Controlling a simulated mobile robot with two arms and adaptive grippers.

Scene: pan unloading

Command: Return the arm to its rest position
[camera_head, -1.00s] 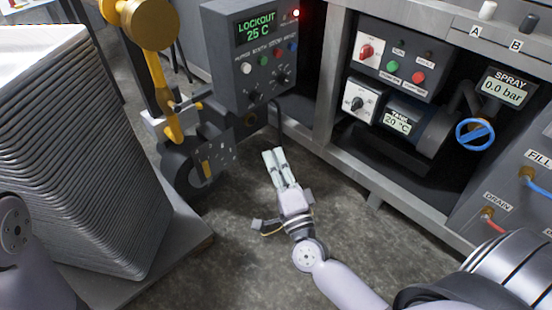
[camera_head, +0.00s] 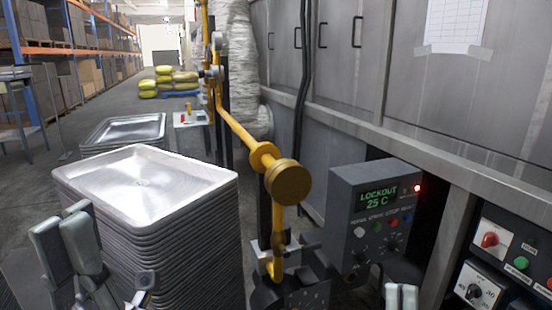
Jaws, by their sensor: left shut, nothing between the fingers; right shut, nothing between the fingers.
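My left gripper (camera_head: 64,230) is at the lower left with its pale fingers pointing up. It is shut and empty, in front of the left side of a tall stack of metal pans (camera_head: 150,183). My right gripper (camera_head: 402,294) shows only as two pale fingertips side by side at the bottom edge, below the control box (camera_head: 375,211). It is shut and empty, and the rest of it is out of the picture. The control box reads "LOCKOUT 25 C" and has a red light lit.
A yellow jointed pole (camera_head: 238,125) with a round end (camera_head: 288,182) stands between the pan stack and the grey machine (camera_head: 345,85). Another stack of pans (camera_head: 125,130) is behind. A panel with knobs (camera_head: 490,262) is at the lower right. Open aisle floor lies at the far left.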

